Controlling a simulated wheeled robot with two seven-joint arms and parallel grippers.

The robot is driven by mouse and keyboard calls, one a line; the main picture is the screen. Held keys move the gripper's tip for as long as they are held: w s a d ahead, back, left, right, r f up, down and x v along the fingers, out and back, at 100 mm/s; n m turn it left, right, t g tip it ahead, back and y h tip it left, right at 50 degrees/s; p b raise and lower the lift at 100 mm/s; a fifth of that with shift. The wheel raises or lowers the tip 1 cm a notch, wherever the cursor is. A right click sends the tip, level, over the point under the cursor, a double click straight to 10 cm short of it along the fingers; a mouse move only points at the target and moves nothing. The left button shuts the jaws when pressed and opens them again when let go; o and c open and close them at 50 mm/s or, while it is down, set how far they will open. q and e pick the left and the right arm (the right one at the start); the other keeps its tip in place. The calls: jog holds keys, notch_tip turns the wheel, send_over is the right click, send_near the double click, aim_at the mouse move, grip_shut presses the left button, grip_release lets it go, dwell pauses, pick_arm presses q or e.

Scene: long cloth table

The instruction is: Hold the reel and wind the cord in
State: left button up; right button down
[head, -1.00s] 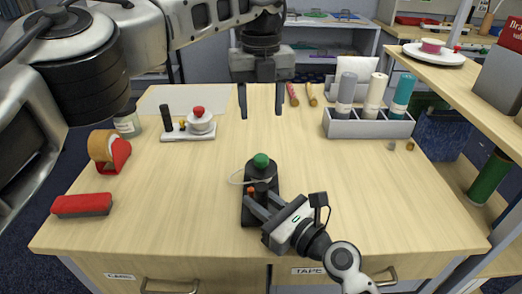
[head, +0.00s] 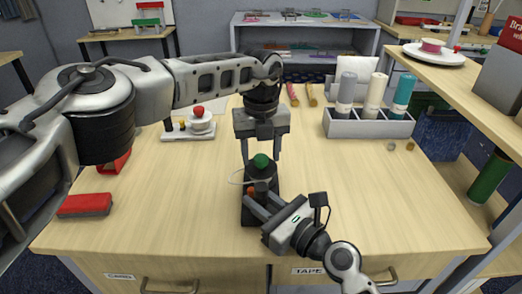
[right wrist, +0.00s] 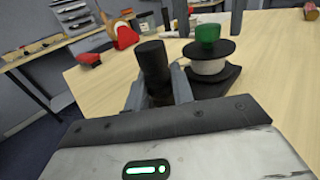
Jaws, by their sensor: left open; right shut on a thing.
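The reel (head: 260,174) stands on a dark base near the table's front middle, with a green knob (head: 261,160) on top. A thin pale cord (head: 236,178) loops out at its left. In the right wrist view, white cord (right wrist: 208,66) shows on the spool below the green knob (right wrist: 207,38). My right gripper (head: 260,200) is shut on the base's black upright post (right wrist: 152,62), in front of the reel. My left gripper (head: 261,152) is open and points down over the reel, its fingers on either side of the green knob. I cannot tell if they touch it.
A similar reel with a red knob (head: 199,113) stands behind left. A red-backed block (head: 85,205) and a red tape dispenser (head: 115,163), partly behind my left arm, lie left. A grey rack (head: 368,125) with several rolls is back right. The table's right front is clear.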

pick_arm(q)
jog(key=c, duration=1)
jog(key=shift+m, duration=0.3)
jog(key=m, duration=0.4)
jog(key=shift+m, duration=0.3)
jog(key=m, duration=1)
jog(key=shift+m, duration=0.4)
jog(key=m, duration=0.5)
jog(key=shift+m, duration=0.3)
